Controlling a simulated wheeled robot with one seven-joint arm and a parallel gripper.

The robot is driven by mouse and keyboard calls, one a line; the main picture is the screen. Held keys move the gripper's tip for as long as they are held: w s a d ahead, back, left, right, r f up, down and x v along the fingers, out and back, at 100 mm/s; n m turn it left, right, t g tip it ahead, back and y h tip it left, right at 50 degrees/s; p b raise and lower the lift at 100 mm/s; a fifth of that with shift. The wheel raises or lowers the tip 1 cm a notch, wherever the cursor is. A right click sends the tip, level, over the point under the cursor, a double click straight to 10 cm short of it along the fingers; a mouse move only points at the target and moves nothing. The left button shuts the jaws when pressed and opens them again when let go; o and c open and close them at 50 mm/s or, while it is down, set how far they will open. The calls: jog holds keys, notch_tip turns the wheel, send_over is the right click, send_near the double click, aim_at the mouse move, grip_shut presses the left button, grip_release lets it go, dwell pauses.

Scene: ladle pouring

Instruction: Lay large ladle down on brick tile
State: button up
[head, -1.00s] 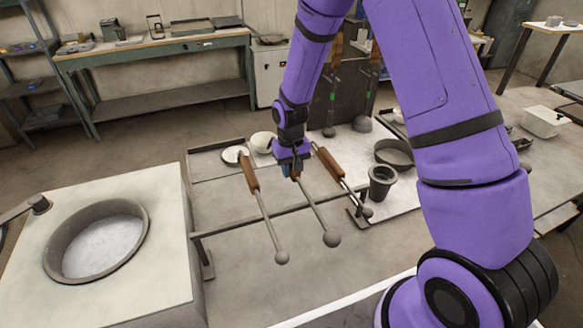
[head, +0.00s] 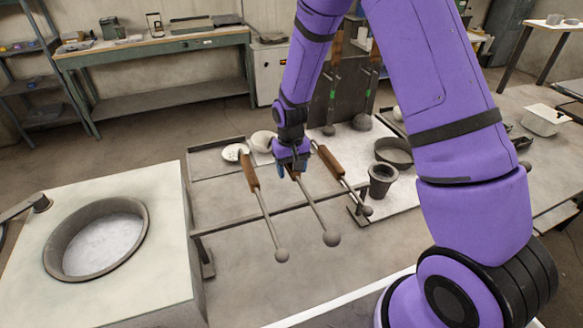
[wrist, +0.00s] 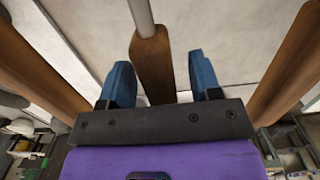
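Three ladles with brown wooden handles rest side by side across a low metal rack (head: 270,210). They are the left ladle (head: 266,220), the middle ladle (head: 316,208) and the right ladle (head: 330,162). The middle one's round end looks slightly bigger than the left one's. My gripper (head: 293,172) is at the middle ladle's handle. In the wrist view its blue fingers (wrist: 161,82) stand apart on either side of that wooden handle (wrist: 152,62), with gaps showing. I cannot make out a brick tile for certain.
A round basin (head: 95,240) is set in a pale block at left. A dark cup (head: 381,182) and a dark pan (head: 394,152) stand right of the ladles. A workbench (head: 160,45) is farther back.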

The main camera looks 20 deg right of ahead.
jog(key=r, duration=1.1)
jog(key=shift+w+r, duration=0.3)
notch_tip(320, 180, up, 6)
dwell(0.4)
jog(key=shift+r, duration=0.1)
